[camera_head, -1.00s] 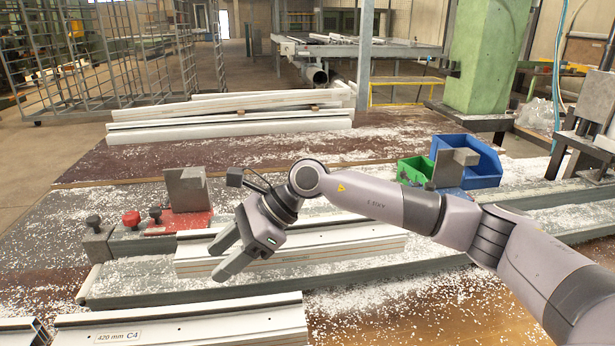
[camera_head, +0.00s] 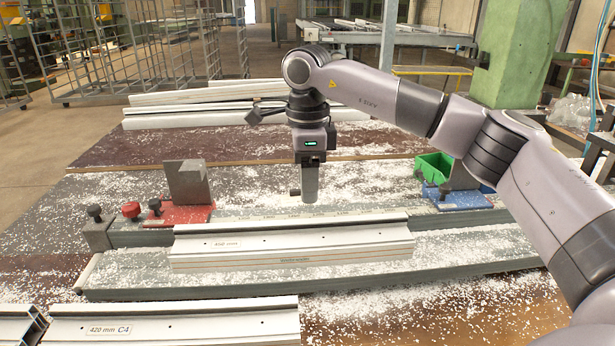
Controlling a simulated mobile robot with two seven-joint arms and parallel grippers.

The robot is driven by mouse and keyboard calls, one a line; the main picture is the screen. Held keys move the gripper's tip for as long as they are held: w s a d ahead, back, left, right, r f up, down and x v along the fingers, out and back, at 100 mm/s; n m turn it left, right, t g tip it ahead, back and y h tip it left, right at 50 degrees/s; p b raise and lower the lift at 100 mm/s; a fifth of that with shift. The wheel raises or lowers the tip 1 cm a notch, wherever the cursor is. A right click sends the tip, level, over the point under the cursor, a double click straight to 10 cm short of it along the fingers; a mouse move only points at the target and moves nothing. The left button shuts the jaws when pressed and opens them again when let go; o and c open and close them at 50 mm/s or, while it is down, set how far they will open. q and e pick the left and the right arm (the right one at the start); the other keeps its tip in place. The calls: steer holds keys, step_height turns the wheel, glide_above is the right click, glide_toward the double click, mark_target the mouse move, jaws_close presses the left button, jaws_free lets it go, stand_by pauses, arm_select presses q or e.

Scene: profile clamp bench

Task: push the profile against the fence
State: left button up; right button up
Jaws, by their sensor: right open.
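The white profile (camera_head: 290,249), with a 450 mm label, lies lengthwise on the grey bench bed. A grey rail (camera_head: 143,239), which looks like the fence, runs along its far side. I cannot tell whether the profile touches it all along. My right gripper (camera_head: 309,198) points down above the far side of the profile, near its middle. It is open and empty, its fingers seen nearly edge-on, apart from the profile. My left gripper is not in view.
A red clamp base with a grey block (camera_head: 187,185) stands at the left, a blue one (camera_head: 457,199) at the right. A green bin (camera_head: 434,168) is behind the right one. Another profile (camera_head: 190,322), marked 420 mm C4, lies in front. White chips cover the bench.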

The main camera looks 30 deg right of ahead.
mark_target(307, 220)
steer(key=shift+f, duration=0.1)
steer(key=shift+f+p, duration=0.3)
steer(key=shift+f, duration=3.25)
jaws_close()
jaws_free()
steer(key=shift+r, duration=0.1)
